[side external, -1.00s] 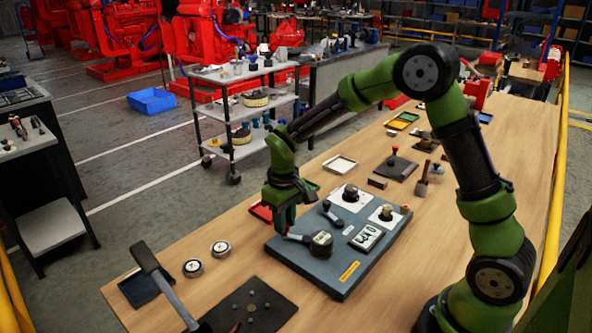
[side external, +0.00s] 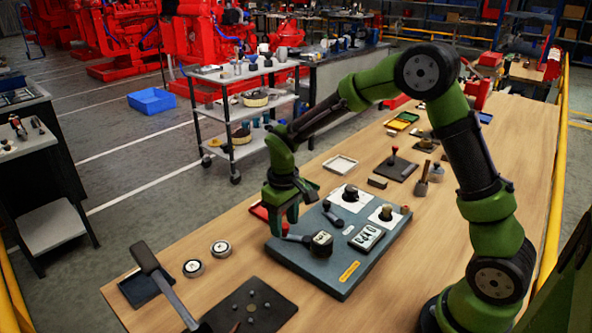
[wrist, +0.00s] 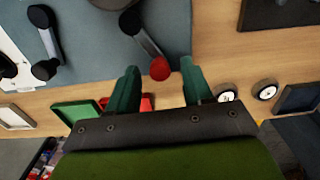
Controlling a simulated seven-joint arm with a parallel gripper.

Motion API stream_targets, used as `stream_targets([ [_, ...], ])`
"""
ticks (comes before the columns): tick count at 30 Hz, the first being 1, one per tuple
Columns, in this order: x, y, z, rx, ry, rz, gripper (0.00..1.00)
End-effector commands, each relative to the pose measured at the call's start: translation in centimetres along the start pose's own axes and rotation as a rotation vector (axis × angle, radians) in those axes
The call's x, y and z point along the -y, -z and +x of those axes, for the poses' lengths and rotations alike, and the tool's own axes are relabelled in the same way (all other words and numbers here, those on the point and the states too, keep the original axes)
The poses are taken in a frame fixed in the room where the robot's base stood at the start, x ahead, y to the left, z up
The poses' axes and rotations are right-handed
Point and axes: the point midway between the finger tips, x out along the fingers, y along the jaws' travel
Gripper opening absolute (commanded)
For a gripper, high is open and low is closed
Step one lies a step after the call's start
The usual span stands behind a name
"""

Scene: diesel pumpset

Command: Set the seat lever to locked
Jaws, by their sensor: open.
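A blue-grey panel (side external: 300,266) lies on the wooden bench. Near its left edge is a lever (side external: 299,238) with a dark round hub and a handle pointing left, towards my gripper (side external: 284,226). In the wrist view the lever (wrist: 147,42) ends in a red ball knob (wrist: 160,68). My gripper (wrist: 159,67) is open, its two green fingers on either side of the knob with a gap to each. I cannot tell whether the fingers are level with the knob in height. No locked marking is readable.
A second black lever (wrist: 46,42) stands on the panel, also in the side view (side external: 331,211). White plates with dark knobs (side external: 384,212) and a counter-like block (side external: 367,237) are beside it. Two round gauges (side external: 220,248) lie on the bench to the left.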

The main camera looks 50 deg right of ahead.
Motion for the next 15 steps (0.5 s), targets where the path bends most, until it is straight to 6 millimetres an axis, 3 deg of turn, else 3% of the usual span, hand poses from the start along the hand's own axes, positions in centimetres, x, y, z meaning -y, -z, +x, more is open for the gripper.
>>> stream_targets([
  [7,0.0,0.1,-2.2,-0.005,-0.001,0.000,0.50],
  [15,0.0,0.1,-8.7,-0.006,0.000,0.001,0.50],
])
